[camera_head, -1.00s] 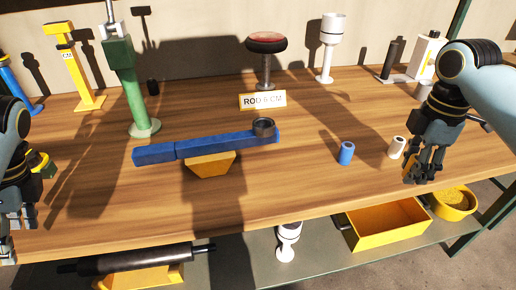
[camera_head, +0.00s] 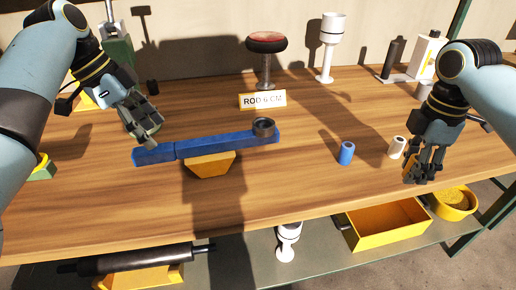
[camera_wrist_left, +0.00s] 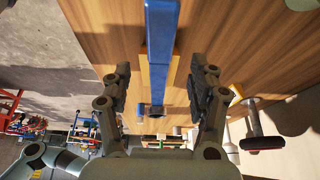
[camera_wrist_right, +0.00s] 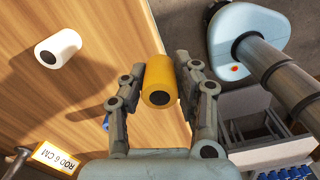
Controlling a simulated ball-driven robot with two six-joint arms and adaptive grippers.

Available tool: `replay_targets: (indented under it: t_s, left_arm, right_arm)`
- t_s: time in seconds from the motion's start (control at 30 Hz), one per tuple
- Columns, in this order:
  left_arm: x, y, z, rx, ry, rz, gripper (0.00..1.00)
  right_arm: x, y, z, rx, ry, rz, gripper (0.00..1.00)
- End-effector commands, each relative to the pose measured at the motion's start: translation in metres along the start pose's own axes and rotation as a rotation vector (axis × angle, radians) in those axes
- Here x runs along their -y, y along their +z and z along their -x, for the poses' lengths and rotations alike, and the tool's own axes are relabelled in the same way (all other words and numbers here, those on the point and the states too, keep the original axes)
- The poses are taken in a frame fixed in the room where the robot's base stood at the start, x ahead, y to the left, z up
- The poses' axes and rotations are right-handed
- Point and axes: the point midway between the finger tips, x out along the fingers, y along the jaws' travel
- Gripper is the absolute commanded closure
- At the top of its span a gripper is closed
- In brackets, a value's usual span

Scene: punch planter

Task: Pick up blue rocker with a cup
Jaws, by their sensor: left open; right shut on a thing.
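The blue rocker (camera_head: 220,144) is a long blue beam lying across a yellow wedge (camera_head: 210,166), with a dark round cup (camera_head: 264,127) on its right end. My left gripper (camera_head: 150,128) is open, above and behind the beam's left end. In the left wrist view, the blue rocker (camera_wrist_left: 162,45) reaches toward the gap between the open fingers (camera_wrist_left: 163,85), and its cup (camera_wrist_left: 156,109) appears at the lower end. My right gripper (camera_head: 416,172) is shut on a yellow cylinder (camera_wrist_right: 159,82) near the table's right side.
A blue cylinder (camera_head: 346,153) and a white cylinder (camera_head: 397,147) stand right of the rocker. A "ROD 6 CM" sign (camera_head: 262,99) and a red-topped stand (camera_head: 266,45) are behind it. A green press (camera_head: 117,50) stands behind my left gripper. The table front is clear.

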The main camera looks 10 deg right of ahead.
Motion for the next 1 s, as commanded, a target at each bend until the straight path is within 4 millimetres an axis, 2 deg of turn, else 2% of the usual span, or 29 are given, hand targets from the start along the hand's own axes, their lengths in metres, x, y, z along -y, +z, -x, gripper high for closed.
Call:
replay_targets:
  t_s: [0.23,0.5,0.77,0.83,1.0]
  left_arm:
    - [0.0,0.0,-0.024,0.001,0.0,-0.001,0.4]
    - [-0.001,0.0,-0.063,0.002,0.001,0.0,0.4]
    - [0.0,0.0,-0.068,0.003,-0.002,-0.001,0.4]
    - [0.0,0.001,-0.068,0.002,-0.002,-0.001,0.46]
    - [0.0,0.001,-0.068,0.002,-0.002,0.0,0.68]
  right_arm:
    - [0.0,0.0,0.0,0.0,0.0,0.0,0.98]
    - [0.0,0.0,0.0,0.0,0.0,0.0,0.98]
    - [0.0,0.0,0.0,0.0,0.0,0.0,0.98]
    - [0.0,0.0,0.0,0.0,0.0,0.0,0.98]
    - [0.0,0.0,0.0,0.0,0.0,0.0,0.98]
